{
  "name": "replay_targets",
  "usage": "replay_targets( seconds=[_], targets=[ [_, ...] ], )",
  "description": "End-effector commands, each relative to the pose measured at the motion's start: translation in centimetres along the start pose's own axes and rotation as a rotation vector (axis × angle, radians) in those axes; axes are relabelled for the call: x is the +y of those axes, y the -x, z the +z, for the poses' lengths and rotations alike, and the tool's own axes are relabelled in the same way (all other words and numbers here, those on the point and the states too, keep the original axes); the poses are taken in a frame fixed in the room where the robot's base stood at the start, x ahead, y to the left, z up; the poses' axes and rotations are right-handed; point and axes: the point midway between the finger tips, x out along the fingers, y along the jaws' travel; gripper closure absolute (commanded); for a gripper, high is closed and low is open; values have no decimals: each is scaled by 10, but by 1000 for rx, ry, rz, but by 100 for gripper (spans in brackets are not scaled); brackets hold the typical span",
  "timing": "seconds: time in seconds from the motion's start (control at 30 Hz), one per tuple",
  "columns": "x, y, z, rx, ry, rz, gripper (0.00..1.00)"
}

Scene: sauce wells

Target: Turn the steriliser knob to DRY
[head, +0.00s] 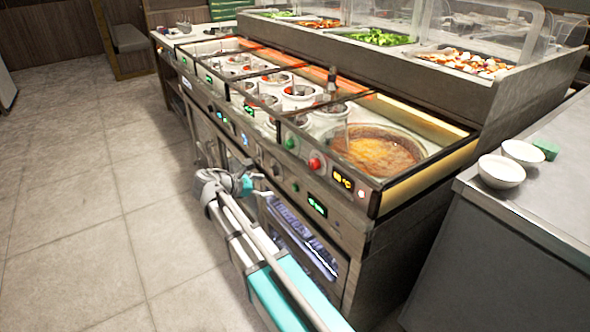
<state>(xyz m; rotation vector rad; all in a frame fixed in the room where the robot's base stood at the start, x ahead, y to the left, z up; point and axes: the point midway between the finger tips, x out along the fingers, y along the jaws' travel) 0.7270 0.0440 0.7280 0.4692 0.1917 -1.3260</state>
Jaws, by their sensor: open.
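The front of the steel counter carries a row of knobs, buttons and small lit displays. A dark round knob (276,168) sits on the lower panel, left of a green display (317,204) and above a blue-lit glass door (300,238). No lettering is readable, so I cannot tell for certain which knob is the steriliser's or where it points. My gripper (264,187) is open and empty, in front of the lower panel and close to this knob. I cannot tell whether it touches the panel. My wrist and arm hide part of the cabinet front.
Above the panel are sauce wells with several white pots (300,96) and a large pan of orange sauce (374,149). A green button (290,143) and red button (315,163) are on the upper panel. White bowls (501,171) stand at right. The floor at left is clear.

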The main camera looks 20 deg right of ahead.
Motion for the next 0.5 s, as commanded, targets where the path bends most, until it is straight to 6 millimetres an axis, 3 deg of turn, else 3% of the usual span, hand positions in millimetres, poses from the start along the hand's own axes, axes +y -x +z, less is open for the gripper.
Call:
replay_targets(
  seconds=[0.5],
  targets=[
    [-26,-8,32,145,-201,-91,13]
  ],
)
